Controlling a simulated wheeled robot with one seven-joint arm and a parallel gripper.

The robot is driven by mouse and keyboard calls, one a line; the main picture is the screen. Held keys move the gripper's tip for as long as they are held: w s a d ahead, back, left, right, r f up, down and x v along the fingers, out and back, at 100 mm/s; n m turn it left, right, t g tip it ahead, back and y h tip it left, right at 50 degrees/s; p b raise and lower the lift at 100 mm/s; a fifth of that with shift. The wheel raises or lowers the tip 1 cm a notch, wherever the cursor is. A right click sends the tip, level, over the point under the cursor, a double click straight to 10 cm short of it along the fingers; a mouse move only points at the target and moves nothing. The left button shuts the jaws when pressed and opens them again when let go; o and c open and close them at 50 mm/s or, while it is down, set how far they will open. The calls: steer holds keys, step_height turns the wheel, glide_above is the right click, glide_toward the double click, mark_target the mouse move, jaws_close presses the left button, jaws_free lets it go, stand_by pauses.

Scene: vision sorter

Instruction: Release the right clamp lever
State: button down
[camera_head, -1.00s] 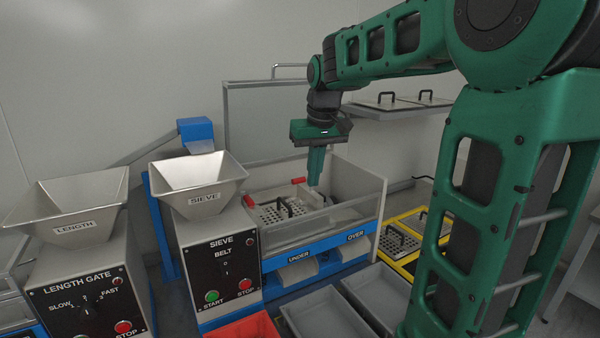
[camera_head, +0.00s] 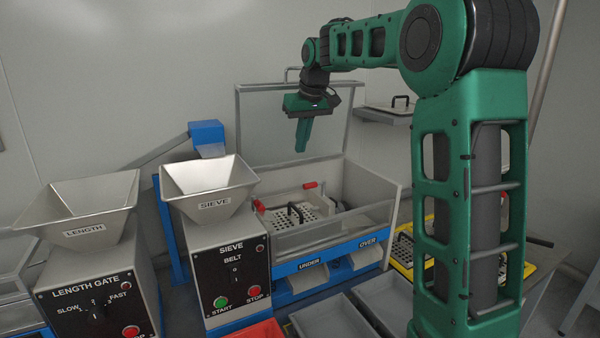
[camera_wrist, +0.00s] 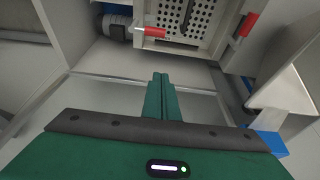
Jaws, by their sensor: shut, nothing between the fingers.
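The right clamp lever (camera_head: 310,185) has a red grip and stands at the back right of the perforated sieve plate (camera_head: 296,215). In the wrist view its red grip (camera_wrist: 155,32) lies crosswise at the plate's edge, beside a dark motor. The left clamp lever (camera_head: 259,205) has a red grip at the plate's left; in the wrist view it slants at upper right (camera_wrist: 249,24). My gripper (camera_head: 301,149) is shut and empty, pointing down above the sieve box, clear of both levers. Its closed fingers also show in the wrist view (camera_wrist: 160,80).
The raised clear cover (camera_head: 293,115) stands behind my gripper. The sieve hopper (camera_head: 208,180) is at the left. The box's right wall (camera_head: 375,195) and front clear panel (camera_head: 320,230) border the plate. A shelf (camera_head: 382,117) is at the back right.

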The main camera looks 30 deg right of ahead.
step_height(320, 180, down, 10)
steer(key=shift+s, duration=0.3)
stand_by(0.5)
steer(key=shift+a, duration=0.1)
steer(key=shift+s+a, duration=0.1)
steer(key=shift+a, duration=0.05)
